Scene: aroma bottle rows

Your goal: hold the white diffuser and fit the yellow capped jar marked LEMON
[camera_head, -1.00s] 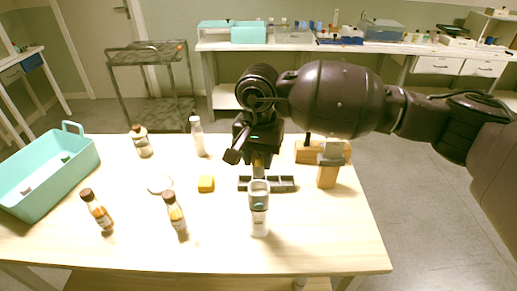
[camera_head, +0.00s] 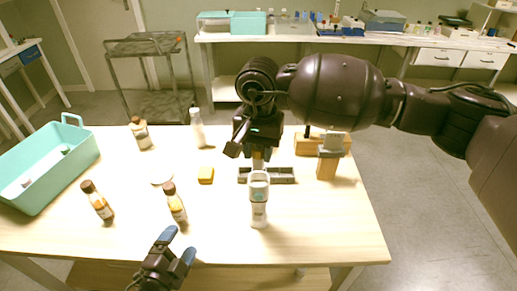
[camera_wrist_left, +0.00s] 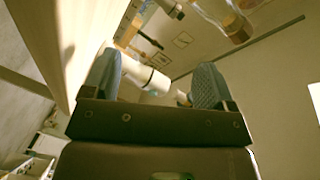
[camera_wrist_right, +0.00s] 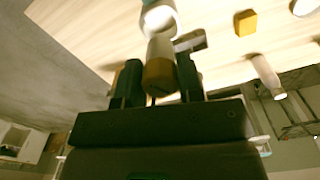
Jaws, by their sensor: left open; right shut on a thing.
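The white diffuser (camera_head: 259,208) stands upright on the table, just in front of my right gripper. It also shows in the right wrist view (camera_wrist_right: 158,20) and, as a pale body, in the left wrist view (camera_wrist_left: 145,75). No LEMON marking is readable. My left gripper (camera_head: 178,247) is open and empty at the table's front edge, left of the diffuser and short of it.
Amber bottles (camera_head: 174,204) (camera_head: 98,202) stand on the left half, with a teal basket (camera_head: 40,188) at the far left. A yellow block (camera_head: 206,175) and a white bottle (camera_head: 197,128) are left of my right gripper. A wooden block (camera_head: 327,167) is to its right. The front right is clear.

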